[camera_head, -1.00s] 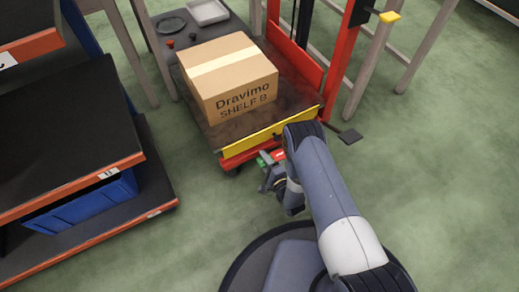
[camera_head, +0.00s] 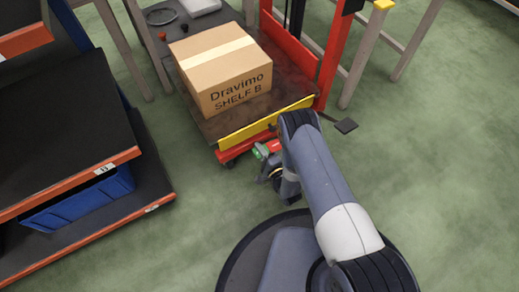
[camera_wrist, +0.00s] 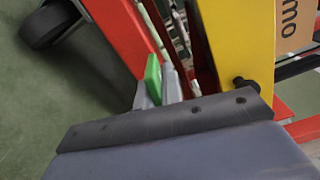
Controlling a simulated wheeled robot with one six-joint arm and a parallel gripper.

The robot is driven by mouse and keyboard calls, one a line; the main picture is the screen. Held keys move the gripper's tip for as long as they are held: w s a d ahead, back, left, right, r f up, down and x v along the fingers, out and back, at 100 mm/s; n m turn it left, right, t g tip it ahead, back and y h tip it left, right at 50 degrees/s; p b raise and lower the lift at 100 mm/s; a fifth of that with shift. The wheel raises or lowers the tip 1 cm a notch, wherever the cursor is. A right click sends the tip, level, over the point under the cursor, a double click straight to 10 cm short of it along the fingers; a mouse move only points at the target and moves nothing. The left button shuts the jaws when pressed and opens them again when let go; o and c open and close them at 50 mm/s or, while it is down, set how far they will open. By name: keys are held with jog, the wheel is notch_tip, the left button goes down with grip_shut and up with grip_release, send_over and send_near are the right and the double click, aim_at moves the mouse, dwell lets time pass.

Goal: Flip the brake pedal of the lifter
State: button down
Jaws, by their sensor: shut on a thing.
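The lifter (camera_head: 236,136) is a red frame with a yellow front plate and a dark platform. A small green-and-red part, which looks like the brake pedal (camera_head: 259,152), sits low at its front edge. My gripper (camera_head: 267,160) is down at this part, just below the yellow plate. In the wrist view, the green part of the pedal (camera_wrist: 153,75) stands between the red frame leg and the yellow plate. My gripper is shut on it, though its grey fingers (camera_wrist: 160,94) are mostly hidden behind my wrist body.
A cardboard box (camera_head: 222,72) sits on the lifter platform. A black foot plate (camera_head: 346,126) sticks out on the lifter's right. A dark shelf rack (camera_head: 75,125) with a blue bin (camera_head: 82,203) stands at left. A black wheel (camera_wrist: 48,25) shows in the wrist view. Green floor is clear at right.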

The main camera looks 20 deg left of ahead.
jog(key=shift+f+n, duration=0.35)
jog(key=shift+n, duration=0.8)
jog(key=shift+f+n, duration=0.3)
jog(key=shift+n, duration=0.85)
jog(key=c, duration=1.6)
grip_release()
jog(key=shift+o, duration=0.2)
jog(key=shift+s, duration=0.1)
